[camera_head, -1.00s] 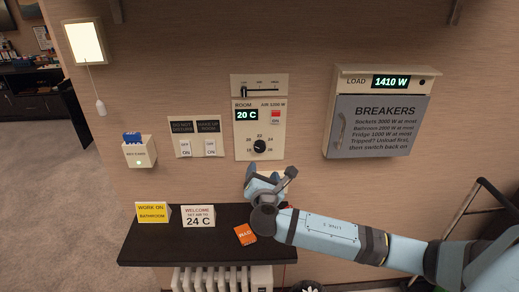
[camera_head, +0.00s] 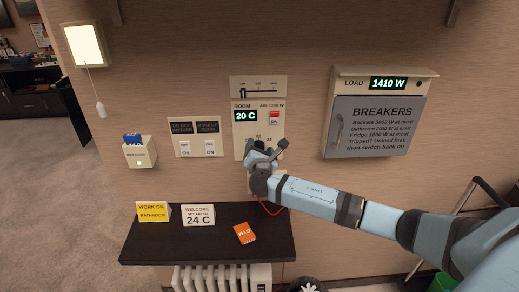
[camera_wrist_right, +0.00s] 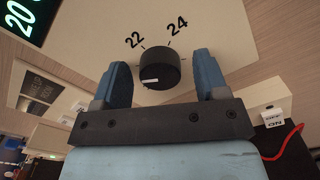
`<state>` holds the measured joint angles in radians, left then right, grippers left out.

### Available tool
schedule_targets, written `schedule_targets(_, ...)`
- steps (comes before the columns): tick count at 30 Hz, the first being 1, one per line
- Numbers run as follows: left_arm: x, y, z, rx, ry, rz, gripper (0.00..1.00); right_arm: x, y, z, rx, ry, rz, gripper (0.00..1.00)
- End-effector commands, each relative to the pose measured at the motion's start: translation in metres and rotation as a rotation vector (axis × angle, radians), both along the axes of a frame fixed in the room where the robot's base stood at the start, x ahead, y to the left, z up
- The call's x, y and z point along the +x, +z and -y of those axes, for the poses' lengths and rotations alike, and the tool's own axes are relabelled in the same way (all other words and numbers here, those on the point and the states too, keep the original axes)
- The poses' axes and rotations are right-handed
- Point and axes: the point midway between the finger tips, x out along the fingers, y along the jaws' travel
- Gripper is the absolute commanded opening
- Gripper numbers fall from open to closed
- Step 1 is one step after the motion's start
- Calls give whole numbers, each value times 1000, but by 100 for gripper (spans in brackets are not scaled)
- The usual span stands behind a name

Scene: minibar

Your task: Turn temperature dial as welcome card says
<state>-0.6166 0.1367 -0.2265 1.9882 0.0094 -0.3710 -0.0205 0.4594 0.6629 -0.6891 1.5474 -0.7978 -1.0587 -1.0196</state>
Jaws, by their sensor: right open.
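The room control panel (camera_head: 246,95) is on the wall and its display (camera_head: 246,115) reads 20 C. The black temperature dial (camera_wrist_right: 158,68) shows in the right wrist view, below the numbers 22 and 24. A light mark is on its face. My right gripper (camera_wrist_right: 160,85) is open, with one blue finger on each side of the dial; contact is not clear. In the head view my right gripper (camera_head: 262,155) covers the dial. The welcome card (camera_head: 198,215) stands on the dark shelf (camera_head: 150,248) and reads "SET AIR TO 24 C". My left gripper is not in view.
Above the dial are a slider (camera_head: 258,90) and a red switch (camera_head: 274,117). Two switches (camera_head: 196,147) are left of the panel. The breaker box (camera_head: 375,125) is to the right. A yellow card (camera_head: 153,212) and an orange packet (camera_head: 244,233) are on the shelf.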

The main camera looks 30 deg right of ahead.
Motion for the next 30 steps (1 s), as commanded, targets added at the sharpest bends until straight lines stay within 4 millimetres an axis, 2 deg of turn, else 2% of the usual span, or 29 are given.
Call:
schedule_targets(2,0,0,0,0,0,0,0,0,0,0,0,0,0,67)
schedule_targets(3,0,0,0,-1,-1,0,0,0,0,0,0,0,0,62)
schedule_targets(9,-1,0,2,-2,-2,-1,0,0,0,0,1,0,1,20)
schedule_targets(20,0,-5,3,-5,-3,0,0,0,-2,-1,45,0,28,20)
schedule_targets(30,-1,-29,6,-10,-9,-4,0,-1,-6,-1,251,0,153,20)
